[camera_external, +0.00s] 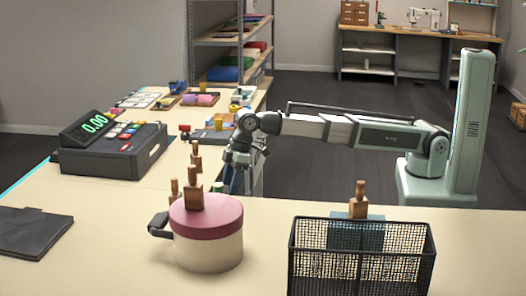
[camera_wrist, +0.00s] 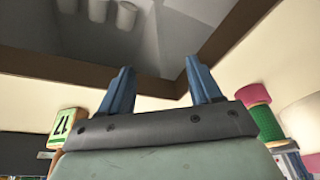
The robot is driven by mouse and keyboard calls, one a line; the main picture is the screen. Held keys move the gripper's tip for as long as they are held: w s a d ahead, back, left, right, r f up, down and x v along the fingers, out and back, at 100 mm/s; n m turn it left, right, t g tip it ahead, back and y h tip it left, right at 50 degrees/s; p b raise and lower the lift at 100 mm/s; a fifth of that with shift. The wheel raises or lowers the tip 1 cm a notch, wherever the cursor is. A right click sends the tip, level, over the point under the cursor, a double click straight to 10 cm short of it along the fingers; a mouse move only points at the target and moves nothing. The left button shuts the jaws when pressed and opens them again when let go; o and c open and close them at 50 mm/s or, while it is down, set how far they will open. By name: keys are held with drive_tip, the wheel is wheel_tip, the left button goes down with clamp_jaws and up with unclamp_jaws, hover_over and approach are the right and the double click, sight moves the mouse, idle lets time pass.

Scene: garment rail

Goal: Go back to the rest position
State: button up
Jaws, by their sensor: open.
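My gripper (camera_external: 238,172) hangs over the far side of the light counter (camera_external: 110,230), behind the round pot, at the end of my outstretched arm. In the wrist view its two blue fingers (camera_wrist: 158,68) stand apart with nothing between them. Beyond the fingers is a grey surface with a brown edge (camera_wrist: 60,60); what it belongs to is unclear. The fingertips seem partly hidden behind the pot and wooden handles in the external view, so their height above the counter cannot be told.
A cream pot with a dark red lid (camera_external: 206,216) and several wooden-handled items (camera_external: 194,185) stand in front of my gripper. A black wire basket (camera_external: 362,262) is at front right, a cash register (camera_external: 115,148) at left. Shelves (camera_external: 232,40) stand behind. Floor (camera_external: 310,165) beside my arm is clear.

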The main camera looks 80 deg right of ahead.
drive_tip(key=s+d+f+m+g+h, duration=0.1)
drive_tip(key=s+d+f+m, duration=0.15)
drive_tip(key=d+f, duration=0.7)
drive_tip(key=s+d+f+m, duration=0.1)
drive_tip(key=s+d+f, duration=0.2)
drive_tip(key=d+f, duration=0.65)
drive_tip(key=s+d+f+m+g+h, duration=0.1)
drive_tip(key=s+d+f+m+g, duration=0.15)
drive_tip(key=s+d+f, duration=1.15)
drive_tip(key=s+f+g, duration=0.3)
drive_tip(key=s+f, duration=0.6)
drive_tip(key=s, duration=0.5)
drive_tip(key=s+f+g, duration=0.3)
drive_tip(key=s+f, duration=0.5)
drive_tip(key=s, duration=0.6)
drive_tip(key=shift+d+f+m, duration=0.3)
drive_tip(key=shift+d+f, duration=0.1)
